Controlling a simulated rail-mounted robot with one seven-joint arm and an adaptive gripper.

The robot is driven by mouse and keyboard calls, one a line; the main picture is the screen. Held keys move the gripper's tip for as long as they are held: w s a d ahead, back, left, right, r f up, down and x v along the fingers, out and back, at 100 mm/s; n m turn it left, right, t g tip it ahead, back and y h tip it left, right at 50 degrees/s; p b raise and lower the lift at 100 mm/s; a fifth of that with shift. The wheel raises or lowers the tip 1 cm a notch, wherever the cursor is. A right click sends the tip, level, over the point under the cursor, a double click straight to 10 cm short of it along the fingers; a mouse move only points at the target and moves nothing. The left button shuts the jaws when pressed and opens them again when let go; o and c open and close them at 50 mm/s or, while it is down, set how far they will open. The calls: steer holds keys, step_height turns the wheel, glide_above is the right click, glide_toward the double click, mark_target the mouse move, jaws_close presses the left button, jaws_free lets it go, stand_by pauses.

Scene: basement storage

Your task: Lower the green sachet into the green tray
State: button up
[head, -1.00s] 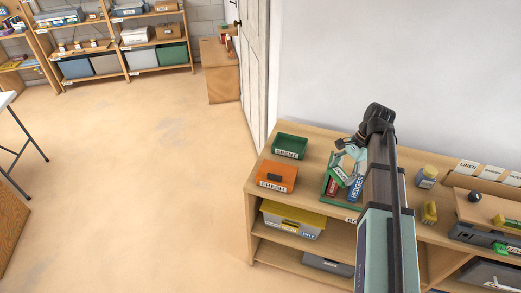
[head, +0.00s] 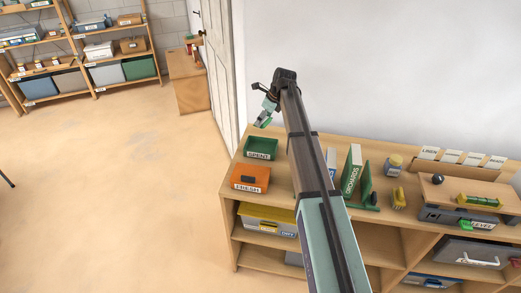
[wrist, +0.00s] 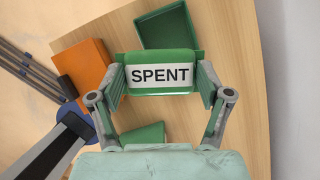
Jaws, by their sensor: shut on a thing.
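My gripper (head: 266,117) is shut on the green sachet (head: 263,123), holding it in the air. In the wrist view the sachet (wrist: 160,57) sits between the two fingers (wrist: 161,85), with a white SPENT label facing the camera. The green tray (head: 261,157), also labelled SPENT, stands on the shelf top near its back left corner. In the head view the sachet appears just above the tray's back edge, with a gap between them. In the wrist view the tray (wrist: 168,24) shows beyond the sachet, which hides part of it. The tray's visible inside looks empty.
An orange box (head: 249,179) labelled FRESH stands just in front of the tray, left of the sachet in the wrist view (wrist: 88,68). Upright books (head: 351,172), a green bookend (head: 364,188) and a jar (head: 393,163) stand further right. The wall rises behind.

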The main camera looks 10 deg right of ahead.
steer(key=shift+w+r+m+h, duration=0.15)
steer(key=shift+w+m+h, duration=0.15)
steer(key=shift+w+m, duration=0.55)
steer(key=shift+w+f, duration=0.2)
steer(key=shift+w, duration=0.2)
steer(key=b, duration=0.6)
glide_above(259, 149)
steer(key=s+d, duration=0.1)
steer(key=d, duration=0.1)
step_height(259, 149, down, 10)
steer(key=r, duration=0.1)
steer(key=shift+s+a+f, duration=0.1)
steer(key=shift+a+f, duration=0.1)
steer(key=shift+f, duration=0.05)
steer(key=shift+w+a, duration=0.2)
steer(key=shift+w, duration=0.05)
steer(key=shift+f, duration=0.15)
steer(key=shift+f, duration=1.15)
steer(key=shift+f+b, duration=0.7)
steer(key=shift+f, duration=1.75)
